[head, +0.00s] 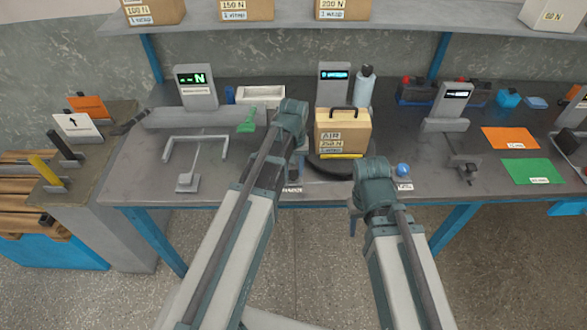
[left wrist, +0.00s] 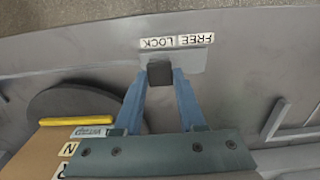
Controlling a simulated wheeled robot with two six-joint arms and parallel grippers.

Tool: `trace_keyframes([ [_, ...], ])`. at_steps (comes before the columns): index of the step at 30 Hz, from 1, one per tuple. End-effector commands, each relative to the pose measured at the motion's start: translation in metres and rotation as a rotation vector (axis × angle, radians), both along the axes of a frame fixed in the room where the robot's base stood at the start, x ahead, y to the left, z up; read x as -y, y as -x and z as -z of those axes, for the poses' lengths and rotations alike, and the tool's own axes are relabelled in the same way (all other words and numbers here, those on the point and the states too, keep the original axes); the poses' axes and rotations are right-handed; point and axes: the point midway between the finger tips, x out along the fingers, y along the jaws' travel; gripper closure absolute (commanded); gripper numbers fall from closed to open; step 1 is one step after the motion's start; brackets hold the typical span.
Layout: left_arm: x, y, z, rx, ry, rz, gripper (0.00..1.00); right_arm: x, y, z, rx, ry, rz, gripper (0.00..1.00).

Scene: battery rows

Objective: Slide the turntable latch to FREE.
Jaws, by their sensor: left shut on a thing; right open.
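The turntable latch is a dark knob (left wrist: 160,72) on a grey plate (left wrist: 205,58) in the left wrist view. Its labels appear upside down there: LOCK (left wrist: 158,43) and FREE (left wrist: 196,40). The knob lies beside LOCK. My left gripper (left wrist: 160,78) is shut on the knob, one blue finger on each side. In the head view my left gripper (head: 293,172) is at the bench's front, left of the turntable (head: 335,167), and its arm hides much of the latch. My right gripper (head: 353,226) is open at the bench's front edge, largely hidden by its wrist.
A carton (head: 342,130) marked AIR 250 N, with a black handle, stands on the turntable. A blue ball-shaped knob (head: 403,169) lies right of it. A grey bracket frame (head: 190,150) and a green scoop-like tool (head: 247,122) are to the left. Orange (head: 510,138) and green (head: 533,171) mats lie right.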

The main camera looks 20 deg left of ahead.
Motion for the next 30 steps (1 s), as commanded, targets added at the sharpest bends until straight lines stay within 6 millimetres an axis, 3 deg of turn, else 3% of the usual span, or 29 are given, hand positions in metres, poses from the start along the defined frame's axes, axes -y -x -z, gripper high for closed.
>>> trace_keyframes([
  [8, -0.003, 0.001, 0.0, 0.0, 0.0, -0.001, 1.0, 0.0, 0.0, 0.0, 0.0, 0.0, 0.0, 0.5],
  [18, -0.047, 0.014, 0.0, 0.0, -0.001, -0.003, 1.0, 0.0, 0.0, 0.0, 0.0, 0.0, 0.0, 0.5],
  [25, -0.046, 0.013, 0.0, 0.0, -0.001, 0.0, 1.0, 0.0, 0.0, 0.0, 0.0, 0.0, 0.0, 0.5],
  [26, -0.046, 0.013, 0.0, 0.0, -0.001, 0.0, 0.57, 0.0, 0.0, 0.0, 0.0, 0.0, 0.0, 0.5],
  [30, -0.046, 0.013, 0.0, 0.0, -0.001, 0.0, 0.32, 0.0, 0.0, 0.0, 0.0, 0.0, 0.0, 0.5],
])
